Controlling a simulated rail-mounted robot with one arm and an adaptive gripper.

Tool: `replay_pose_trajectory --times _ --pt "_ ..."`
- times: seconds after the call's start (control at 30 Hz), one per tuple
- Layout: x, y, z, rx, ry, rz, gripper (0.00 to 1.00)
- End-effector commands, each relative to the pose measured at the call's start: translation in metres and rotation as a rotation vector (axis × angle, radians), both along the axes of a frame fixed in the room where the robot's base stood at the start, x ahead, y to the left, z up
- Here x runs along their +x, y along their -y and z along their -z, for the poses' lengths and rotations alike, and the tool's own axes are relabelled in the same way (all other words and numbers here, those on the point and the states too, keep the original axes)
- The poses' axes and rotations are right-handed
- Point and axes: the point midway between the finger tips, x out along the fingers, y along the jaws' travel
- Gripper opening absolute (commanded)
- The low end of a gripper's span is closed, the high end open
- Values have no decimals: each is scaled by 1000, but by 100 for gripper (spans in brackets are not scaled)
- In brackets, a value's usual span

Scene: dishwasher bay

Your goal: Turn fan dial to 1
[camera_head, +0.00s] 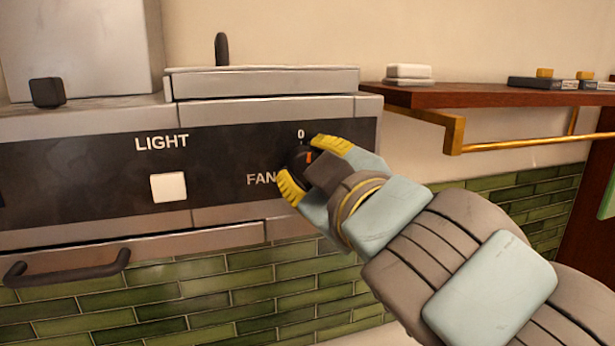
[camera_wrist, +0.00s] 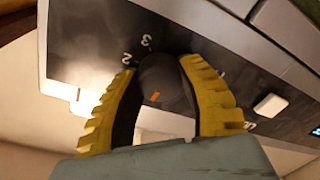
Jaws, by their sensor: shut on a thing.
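The fan dial (camera_head: 299,155) is a dark round knob on the black control panel (camera_head: 90,170), right of the word FAN and below a 0. In the wrist view the dial (camera_wrist: 162,88) sits between my gripper's two yellow ridged fingers, with an orange mark on its face. The figures 2 and 3 show beside it there. My gripper (camera_head: 305,163) is shut on the dial, one finger at its upper right and one at its lower left. The gripper hides part of the dial and its scale, so I cannot tell which figure the mark points to.
A white square light button (camera_head: 168,187) is left of the dial under the word LIGHT. A drawer handle (camera_head: 68,265) juts out at lower left. A wooden shelf (camera_head: 480,97) with a brass rail (camera_head: 520,143) is at right. Green tiles (camera_head: 200,300) line the wall below.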

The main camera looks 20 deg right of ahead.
Motion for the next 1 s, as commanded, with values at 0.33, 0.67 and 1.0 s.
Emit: replay_pose_trajectory --times 0.33,0.67,1.0 --pt "-1 -2 9 219 27 -5 3" --pt "0 -1 10 447 46 -3 2" --pt "1 -1 7 620 65 -2 2"
